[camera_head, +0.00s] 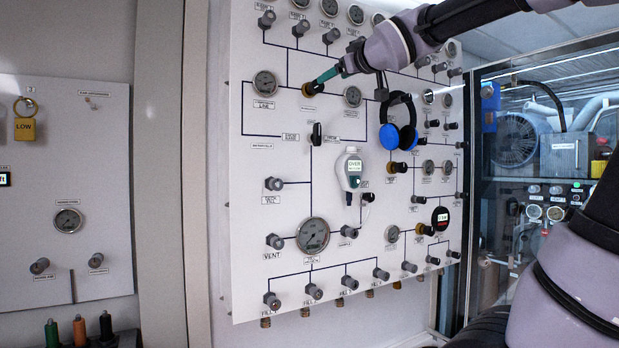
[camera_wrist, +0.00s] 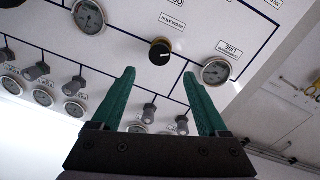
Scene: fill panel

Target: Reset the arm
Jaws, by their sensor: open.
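My gripper (camera_head: 326,76) has green fingers and is raised at the upper middle of the white fill panel (camera_head: 250,205) in the head view. Its fingertips are close to the black regulator knob with a brass base (camera_head: 310,89). In the wrist view my gripper (camera_wrist: 160,80) is open and empty, its two fingers spread. The black regulator knob (camera_wrist: 159,52) shows beyond and between the fingertips, apart from them. My arm reaches in from the upper right in the head view.
Blue headphones (camera_head: 398,125) hang on the panel below my wrist. Gauges (camera_head: 265,84) and (camera_head: 352,96) flank the knob. A white handheld meter (camera_head: 350,172) hangs lower. A glass-fronted cabinet (camera_head: 540,180) stands at right, and a side panel (camera_head: 65,170) at left.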

